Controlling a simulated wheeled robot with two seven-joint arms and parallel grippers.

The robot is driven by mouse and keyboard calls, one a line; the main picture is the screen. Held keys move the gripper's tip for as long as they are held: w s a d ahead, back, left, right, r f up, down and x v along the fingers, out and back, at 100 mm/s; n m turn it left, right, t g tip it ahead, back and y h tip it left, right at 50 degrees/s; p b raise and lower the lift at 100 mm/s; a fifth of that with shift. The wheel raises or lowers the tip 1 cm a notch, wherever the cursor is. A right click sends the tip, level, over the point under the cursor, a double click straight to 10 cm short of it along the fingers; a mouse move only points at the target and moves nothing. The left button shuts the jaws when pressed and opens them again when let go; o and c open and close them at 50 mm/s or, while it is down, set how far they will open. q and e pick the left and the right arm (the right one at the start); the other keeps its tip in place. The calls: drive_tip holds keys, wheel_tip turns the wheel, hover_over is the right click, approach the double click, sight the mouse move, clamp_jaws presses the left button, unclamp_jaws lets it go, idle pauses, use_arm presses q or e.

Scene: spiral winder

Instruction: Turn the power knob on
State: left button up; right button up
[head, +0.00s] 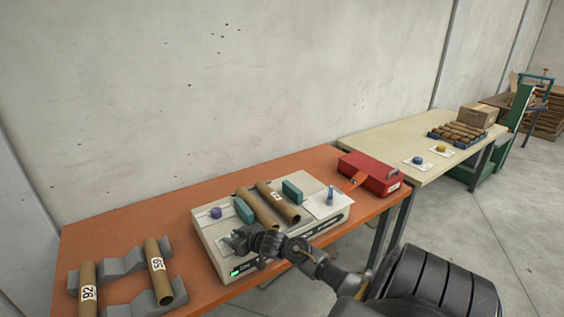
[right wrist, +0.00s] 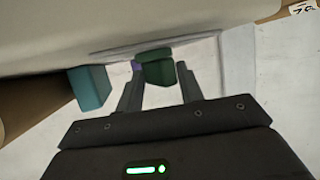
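The winder (head: 215,245) is a pale box on the orange table. My right gripper (head: 236,240) is over its near left part, by a small green light. In the right wrist view a dark green knob-like piece (right wrist: 156,70) stands at the tips of my right gripper (right wrist: 159,72). The two fingers are apart, one on each side of it, and I see no clear grip. I cannot tell for sure that this is the power knob. A purple knob (head: 216,212) stands at the winder's back left. My left gripper is not in view.
Two cardboard tubes (head: 258,208) and teal blocks (head: 292,191) lie on the winder. More tubes (head: 158,272) rest on grey cradles at left. A red box (head: 371,174) stands at the table's right end. A pale table (head: 395,132) is beyond.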

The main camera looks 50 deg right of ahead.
drive_tip(key=n+y+b, duration=0.1)
drive_tip(key=y+b, duration=0.1)
drive_tip(key=n+y+b, duration=0.1)
drive_tip(key=n, duration=0.1)
drive_tip(key=shift+d+f+g+y+b, duration=0.15)
drive_tip(key=shift+f+g+y+b, duration=0.2)
drive_tip(key=shift+g+y+b, duration=0.05)
drive_tip(key=shift+s+r+n+y+b, duration=0.15)
drive_tip(key=shift+n+y+b, duration=0.15)
drive_tip(key=shift+n+y, duration=0.15)
drive_tip(key=v, duration=1)
drive_tip(key=s+a+f+m+g+h, duration=0.1)
drive_tip(key=s+f, duration=0.3)
drive_tip(key=f, duration=0.6)
drive_tip(key=s+a+f+m+g+h+p, duration=0.1)
drive_tip(key=s+f, duration=0.4)
drive_tip(key=f, duration=0.6)
drive_tip(key=s+a+f+m+g+h+p, duration=0.1)
drive_tip(key=s+a+f, duration=0.4)
drive_tip(key=f, duration=0.6)
drive_tip(key=shift+s+g+h, duration=0.2)
drive_tip(key=shift+g+h, duration=0.65)
drive_tip(key=shift+g, duration=0.35)
drive_tip(key=shift+f, duration=0.15)
